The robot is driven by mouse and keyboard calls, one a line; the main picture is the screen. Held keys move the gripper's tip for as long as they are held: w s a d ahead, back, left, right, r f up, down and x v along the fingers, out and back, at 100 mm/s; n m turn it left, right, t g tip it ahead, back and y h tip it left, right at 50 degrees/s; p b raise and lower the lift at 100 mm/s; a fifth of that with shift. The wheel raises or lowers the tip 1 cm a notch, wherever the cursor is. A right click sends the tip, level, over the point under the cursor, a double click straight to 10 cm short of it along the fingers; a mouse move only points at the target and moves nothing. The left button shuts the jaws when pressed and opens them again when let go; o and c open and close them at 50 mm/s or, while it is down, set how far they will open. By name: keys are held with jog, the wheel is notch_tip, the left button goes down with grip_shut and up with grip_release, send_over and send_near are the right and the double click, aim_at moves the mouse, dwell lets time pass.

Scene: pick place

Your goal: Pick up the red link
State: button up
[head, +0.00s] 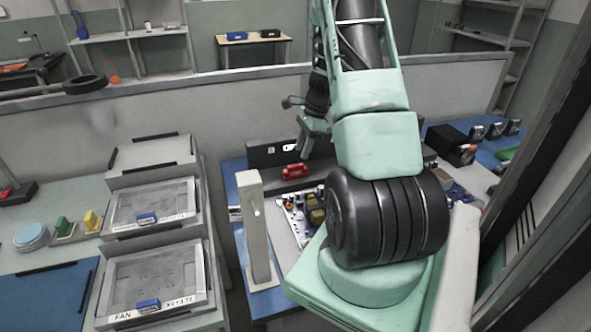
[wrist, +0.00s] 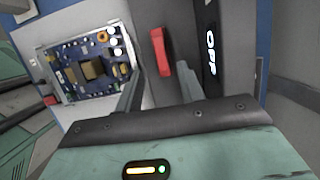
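The red link (head: 295,171) lies on a grey surface in front of a dark upright panel, beside the circuit board. In the wrist view the red link (wrist: 160,52) lies ahead of my gripper, roughly in line with the gap between its fingers. My gripper (wrist: 158,80) is open, with one finger on each side of that gap, and nothing is held. In the head view my gripper (head: 305,140) hangs above and just right of the link, partly hidden by its own arm. Whether the fingers touch the link is not clear, but they look apart from it.
A blue circuit board (wrist: 92,68) lies left of the link in the wrist view. The panel marked OFF (wrist: 210,50) stands close on the right. In the head view a pale post (head: 258,230) stands at the front left, and grey fan boxes (head: 150,255) are further left.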

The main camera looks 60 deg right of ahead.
aim_at(296, 165)
jog(key=shift+p+x, duration=0.6)
jog(key=shift+x, duration=2.4)
jog(key=shift+w, duration=0.15)
grip_shut()
